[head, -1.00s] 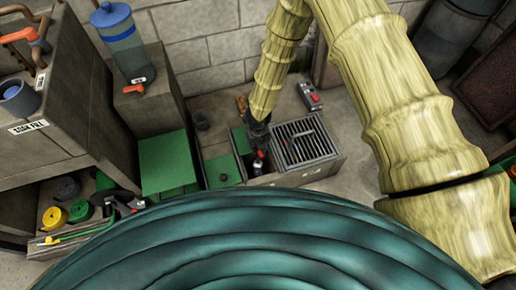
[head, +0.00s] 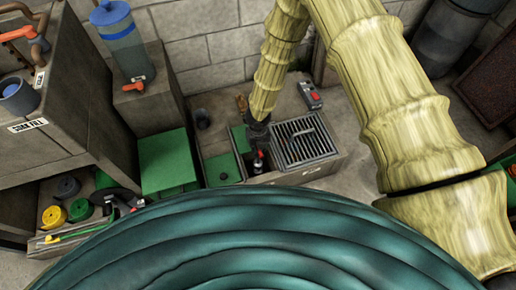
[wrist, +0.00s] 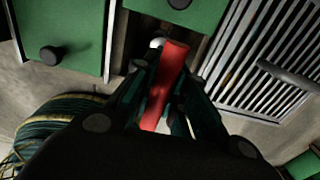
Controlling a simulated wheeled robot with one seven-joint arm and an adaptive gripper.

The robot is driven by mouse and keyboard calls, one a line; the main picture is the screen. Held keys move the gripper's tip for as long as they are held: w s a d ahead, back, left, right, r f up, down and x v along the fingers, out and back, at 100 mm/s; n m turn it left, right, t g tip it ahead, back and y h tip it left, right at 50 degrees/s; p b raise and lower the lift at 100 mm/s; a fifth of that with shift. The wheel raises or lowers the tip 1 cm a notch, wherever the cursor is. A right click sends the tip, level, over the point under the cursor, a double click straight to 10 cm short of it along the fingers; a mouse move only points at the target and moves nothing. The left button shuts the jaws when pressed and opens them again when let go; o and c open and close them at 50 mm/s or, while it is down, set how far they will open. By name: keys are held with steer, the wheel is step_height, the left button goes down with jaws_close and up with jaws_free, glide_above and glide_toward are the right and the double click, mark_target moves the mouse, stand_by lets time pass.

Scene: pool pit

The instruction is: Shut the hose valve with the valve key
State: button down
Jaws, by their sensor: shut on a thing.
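My gripper (head: 258,152) points down into an open bay of the low pit box, just left of the grey grate. In the wrist view my gripper (wrist: 168,88) is shut on a red bar-like handle (wrist: 172,68), which I take to be the valve key. A small pale round part (wrist: 157,43) shows by the handle's far end; I cannot tell what it is. The key's lower end and the hose valve are hidden, so I cannot tell whether they touch.
The slatted grate (head: 302,140) lies right of my gripper; green lids (head: 222,170) lie left. A grey and red device (head: 310,94) is on the floor behind. A clear tank (head: 122,45) stands at back left.

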steer(key=shift+f, duration=1.1)
stand_by(0.7)
steer(key=m+p, duration=0.1)
steer(key=m, duration=1.9)
steer(key=shift+m+p, duration=0.35)
steer(key=shift+m, duration=0.05)
steer(key=shift+r, duration=0.25)
